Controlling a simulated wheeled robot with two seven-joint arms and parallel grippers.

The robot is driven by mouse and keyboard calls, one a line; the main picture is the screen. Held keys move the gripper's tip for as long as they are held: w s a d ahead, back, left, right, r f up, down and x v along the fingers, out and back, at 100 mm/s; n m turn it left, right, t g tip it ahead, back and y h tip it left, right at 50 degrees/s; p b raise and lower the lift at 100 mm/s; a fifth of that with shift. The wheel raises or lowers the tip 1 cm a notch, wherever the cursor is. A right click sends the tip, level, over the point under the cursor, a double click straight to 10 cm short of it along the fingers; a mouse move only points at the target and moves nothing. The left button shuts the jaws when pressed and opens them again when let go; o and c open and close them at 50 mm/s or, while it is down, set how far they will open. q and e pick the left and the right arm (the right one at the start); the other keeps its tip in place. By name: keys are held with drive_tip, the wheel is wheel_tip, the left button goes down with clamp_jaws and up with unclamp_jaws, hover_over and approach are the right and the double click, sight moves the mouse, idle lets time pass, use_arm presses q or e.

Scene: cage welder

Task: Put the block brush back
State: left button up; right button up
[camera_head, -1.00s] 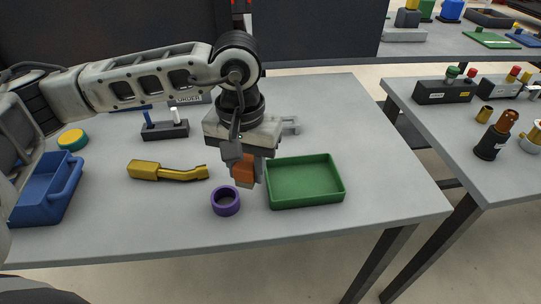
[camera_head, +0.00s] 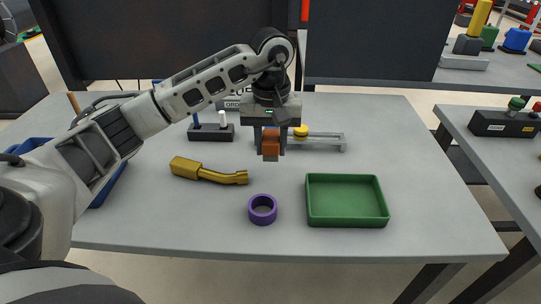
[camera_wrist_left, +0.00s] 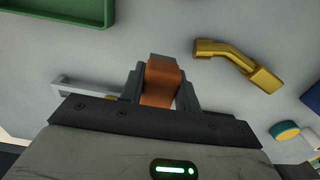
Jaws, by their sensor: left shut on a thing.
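The block brush, a small orange-brown block (camera_head: 270,146) with a greyish lower end, is held between the fingers of my left gripper (camera_head: 270,144). It hangs above the table in front of a grey rail-like fixture (camera_head: 328,141). In the left wrist view the block (camera_wrist_left: 161,84) sits between both fingers of the left gripper (camera_wrist_left: 160,90). I cannot tell its exact height above the table. My right gripper is not in view.
A green tray (camera_head: 347,219), a purple ring (camera_head: 262,217) and a gold angled tool (camera_head: 187,168) lie nearer the front. A dark block with pegs (camera_head: 211,133) stands behind left. A blue bin (camera_head: 108,188) is partly behind my arm. The table right of the fixture is clear.

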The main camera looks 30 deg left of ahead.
sight(271, 169)
use_arm(q)
drive_tip(key=shift+w+a+f, duration=0.25)
drive_tip(key=shift+w+f, duration=0.15)
drive_tip(key=shift+f, duration=0.15)
drive_tip(key=f, duration=0.3)
drive_tip(key=shift+w+a+f, duration=0.15)
drive_tip(key=shift+w+a, duration=0.05)
drive_tip(key=shift+f, duration=0.25)
drive_tip(key=shift+f, duration=0.15)
drive_tip(key=o, duration=0.9)
